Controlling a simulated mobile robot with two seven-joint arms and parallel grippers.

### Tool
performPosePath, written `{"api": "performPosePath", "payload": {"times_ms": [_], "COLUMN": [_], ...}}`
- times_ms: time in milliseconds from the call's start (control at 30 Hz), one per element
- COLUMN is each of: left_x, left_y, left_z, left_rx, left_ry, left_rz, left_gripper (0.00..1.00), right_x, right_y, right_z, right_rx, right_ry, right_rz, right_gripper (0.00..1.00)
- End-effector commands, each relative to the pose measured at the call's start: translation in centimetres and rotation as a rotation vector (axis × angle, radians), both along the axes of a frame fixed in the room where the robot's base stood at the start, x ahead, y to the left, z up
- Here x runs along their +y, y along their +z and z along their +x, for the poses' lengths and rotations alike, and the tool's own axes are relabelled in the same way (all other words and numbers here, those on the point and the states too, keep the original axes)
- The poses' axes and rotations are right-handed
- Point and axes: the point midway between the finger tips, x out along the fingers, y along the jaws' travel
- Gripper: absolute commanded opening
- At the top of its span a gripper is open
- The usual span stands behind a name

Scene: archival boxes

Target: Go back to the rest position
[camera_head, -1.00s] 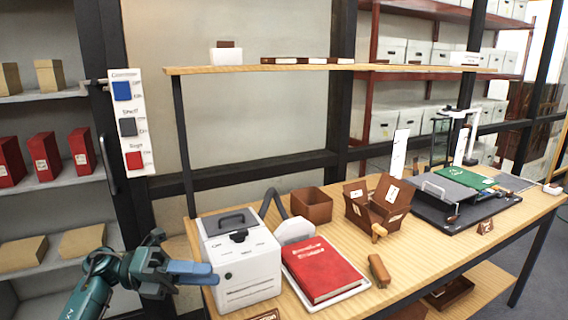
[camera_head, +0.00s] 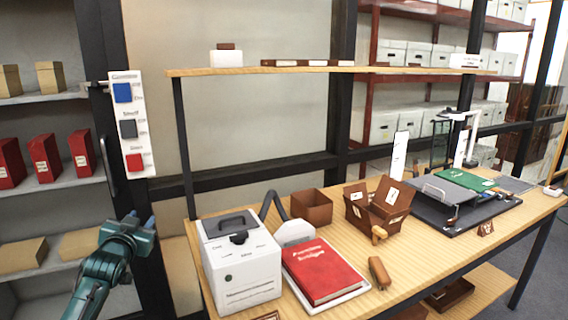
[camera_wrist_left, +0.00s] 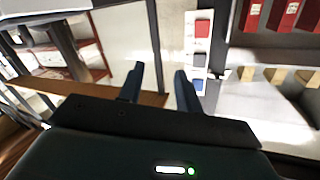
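My right gripper is in neither view.
The wooden table (camera_head: 420,262) holds a white machine (camera_head: 240,265), a red book (camera_head: 323,270), an empty brown box (camera_head: 312,207) and a black scanner mat (camera_head: 440,222). The switch panel (camera_head: 133,125) hangs above my left gripper. Grey shelves (camera_head: 40,198) stand at the left.

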Motion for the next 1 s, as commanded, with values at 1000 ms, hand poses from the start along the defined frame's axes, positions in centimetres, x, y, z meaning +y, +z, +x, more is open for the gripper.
{"api": "performPosePath", "payload": {"times_ms": [1000], "left_x": [-21.3], "left_y": [-26.3], "left_z": [-39.1], "left_rx": [0.554], "left_ry": [-0.282], "left_rz": [-0.307], "left_gripper": [0.35], "right_x": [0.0], "right_y": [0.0], "right_z": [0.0], "right_rx": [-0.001], "right_ry": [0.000], "right_rz": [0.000], "right_gripper": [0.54]}}
